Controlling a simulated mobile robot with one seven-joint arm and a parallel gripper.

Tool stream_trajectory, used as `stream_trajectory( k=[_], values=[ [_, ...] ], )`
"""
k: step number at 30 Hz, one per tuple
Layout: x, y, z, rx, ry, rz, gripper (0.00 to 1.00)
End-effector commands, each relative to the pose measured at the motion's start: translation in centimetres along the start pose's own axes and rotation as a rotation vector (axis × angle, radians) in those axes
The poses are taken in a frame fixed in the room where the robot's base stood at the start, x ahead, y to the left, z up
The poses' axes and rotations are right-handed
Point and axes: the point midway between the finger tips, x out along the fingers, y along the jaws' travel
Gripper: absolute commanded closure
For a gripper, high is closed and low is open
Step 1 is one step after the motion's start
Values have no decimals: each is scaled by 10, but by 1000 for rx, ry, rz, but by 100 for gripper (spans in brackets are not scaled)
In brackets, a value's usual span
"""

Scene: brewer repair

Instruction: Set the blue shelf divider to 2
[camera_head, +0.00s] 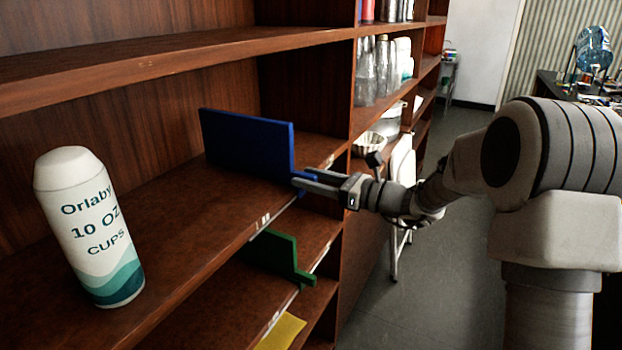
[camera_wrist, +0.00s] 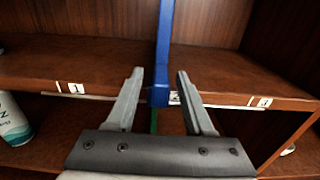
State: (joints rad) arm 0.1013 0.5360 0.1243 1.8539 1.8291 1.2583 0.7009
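The blue shelf divider (camera_head: 250,145) stands upright on the middle shelf (camera_head: 190,225), with a low tab at the front edge. My gripper (camera_head: 300,179) is at this tab. In the wrist view my gripper (camera_wrist: 160,74) is open, with one finger on each side of the blue divider (camera_wrist: 159,90). Gaps show between the divider and both fingers. Small labels sit on the shelf edge, one to the left (camera_wrist: 70,87) and one to the right (camera_wrist: 260,102). Another beside the tab is partly hidden. I cannot read the numbers surely.
A white cup package (camera_head: 90,225) stands at the left on the same shelf. A green divider (camera_head: 278,255) and a yellow one (camera_head: 282,332) are on shelves below. Bottles (camera_head: 375,70) stand in the bay beyond. The shelf between package and blue divider is clear.

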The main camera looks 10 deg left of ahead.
Motion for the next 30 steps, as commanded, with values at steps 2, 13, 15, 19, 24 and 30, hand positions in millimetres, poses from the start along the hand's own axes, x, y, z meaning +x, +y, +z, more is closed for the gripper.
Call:
stream_trajectory(
  k=[2, 13, 15, 19, 24, 30],
  values=[
    [0, 0, 0, 0, 1, 0, 48],
    [-45, -2, 0, 0, 2, -6, 48],
    [-62, -2, 0, 0, 2, -7, 48],
    [-95, -1, 0, 0, 1, -6, 48],
    [-134, -1, 0, 0, 1, -5, 48],
    [-164, -1, 0, -1, 0, -3, 48]
  ],
)
